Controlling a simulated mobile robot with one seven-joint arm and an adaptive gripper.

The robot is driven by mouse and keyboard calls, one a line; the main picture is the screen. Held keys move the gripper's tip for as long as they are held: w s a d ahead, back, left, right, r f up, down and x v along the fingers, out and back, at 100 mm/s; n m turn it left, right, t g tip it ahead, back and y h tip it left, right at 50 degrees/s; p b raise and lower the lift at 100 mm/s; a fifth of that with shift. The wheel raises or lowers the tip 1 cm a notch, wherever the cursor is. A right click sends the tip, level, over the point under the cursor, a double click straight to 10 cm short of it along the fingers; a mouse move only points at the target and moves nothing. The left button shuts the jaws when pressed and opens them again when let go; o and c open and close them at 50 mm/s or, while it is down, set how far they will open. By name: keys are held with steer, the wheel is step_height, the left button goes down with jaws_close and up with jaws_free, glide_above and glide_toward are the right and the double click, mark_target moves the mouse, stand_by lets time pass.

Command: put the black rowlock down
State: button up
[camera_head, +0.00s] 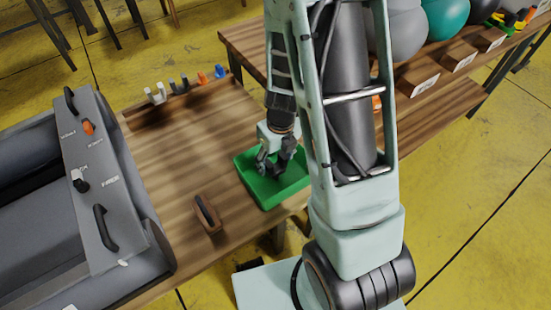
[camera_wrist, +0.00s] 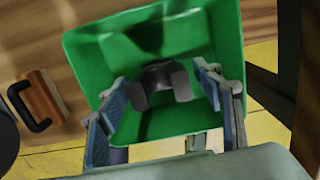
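The black rowlock (camera_wrist: 158,84) shows in the wrist view inside the green tray (camera_wrist: 225,38), its two prongs toward me. My gripper (camera_wrist: 163,92) has its blue-padded fingers spread on either side of the rowlock, with green tray visible between each finger and the prongs. In the head view my gripper (camera_head: 273,166) points down into the green tray (camera_head: 270,203), low over its floor. The rowlock cannot be told apart from the dark fingers there. Whether its underside rests fully on the tray floor is hidden.
A wooden block with a black handle (camera_head: 208,214) lies left of the tray. Rowlocks in several colours (camera_head: 180,84) stand on a rack at the table's back. A shelf with balls (camera_head: 447,20) is at back right. Bare tabletop (camera_head: 175,150) lies between.

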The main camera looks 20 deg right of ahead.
mark_target(278, 170)
step_height(278, 170, up, 13)
steer(key=s+p, duration=0.1)
steer(key=p, duration=0.5)
steer(key=shift+d, duration=0.25)
steer(key=shift+s+r, duration=0.1)
